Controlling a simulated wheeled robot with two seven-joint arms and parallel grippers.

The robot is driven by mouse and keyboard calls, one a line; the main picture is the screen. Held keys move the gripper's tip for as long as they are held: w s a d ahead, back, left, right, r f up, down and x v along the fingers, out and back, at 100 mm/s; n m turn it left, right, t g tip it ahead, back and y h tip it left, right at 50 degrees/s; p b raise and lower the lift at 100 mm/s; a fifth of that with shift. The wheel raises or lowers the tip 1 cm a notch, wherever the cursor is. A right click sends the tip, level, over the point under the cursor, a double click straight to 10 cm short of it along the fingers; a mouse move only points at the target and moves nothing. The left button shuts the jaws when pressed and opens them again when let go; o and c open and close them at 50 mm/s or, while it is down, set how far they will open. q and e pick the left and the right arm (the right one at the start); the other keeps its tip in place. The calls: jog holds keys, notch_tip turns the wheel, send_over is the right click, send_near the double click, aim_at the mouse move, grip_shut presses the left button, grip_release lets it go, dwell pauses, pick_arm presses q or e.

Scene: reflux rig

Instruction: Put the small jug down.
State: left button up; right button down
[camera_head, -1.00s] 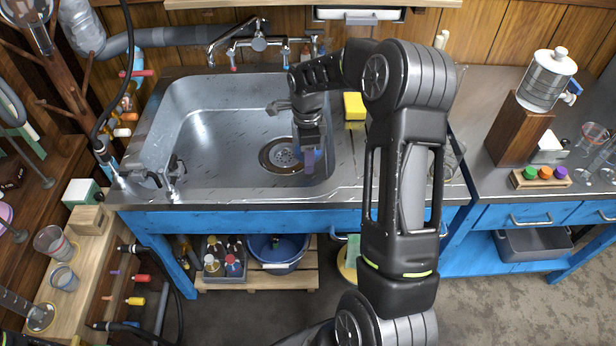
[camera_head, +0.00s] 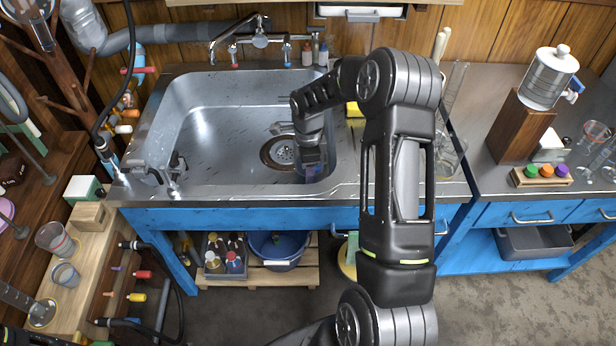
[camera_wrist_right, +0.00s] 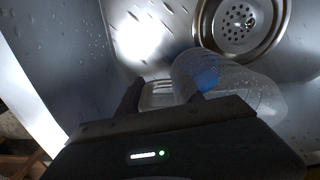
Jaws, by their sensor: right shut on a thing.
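The small jug (camera_wrist_right: 238,92) is clear with a bluish patch and shows at the right of the wrist view, beside and below my fingers. In the head view only a bluish bit of it (camera_head: 313,173) shows beneath my right gripper (camera_head: 312,158). My right gripper is shut on the jug, down inside the sink basin (camera_head: 215,130) near its front right corner. In the wrist view its dark fingers (camera_wrist_right: 163,97) reach toward the jug's near side. I cannot tell if the jug touches the sink floor. My left gripper is not in view.
The round drain (camera_head: 282,153) lies just left of the gripper; it also shows in the wrist view (camera_wrist_right: 240,25). The faucet (camera_head: 260,40) stands behind the basin. A yellow sponge (camera_head: 354,109) and glassware (camera_head: 450,155) are to the right. The basin's left half is clear.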

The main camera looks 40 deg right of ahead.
notch_tip(320, 180, down, 3)
dwell(0.3)
jog(key=shift+f, duration=0.15)
jog(key=c, duration=0.7)
grip_release()
jog(key=shift+c, duration=0.2)
jog(key=shift+r, duration=0.25)
notch_tip(320, 180, up, 12)
jog(key=shift+f, duration=0.1)
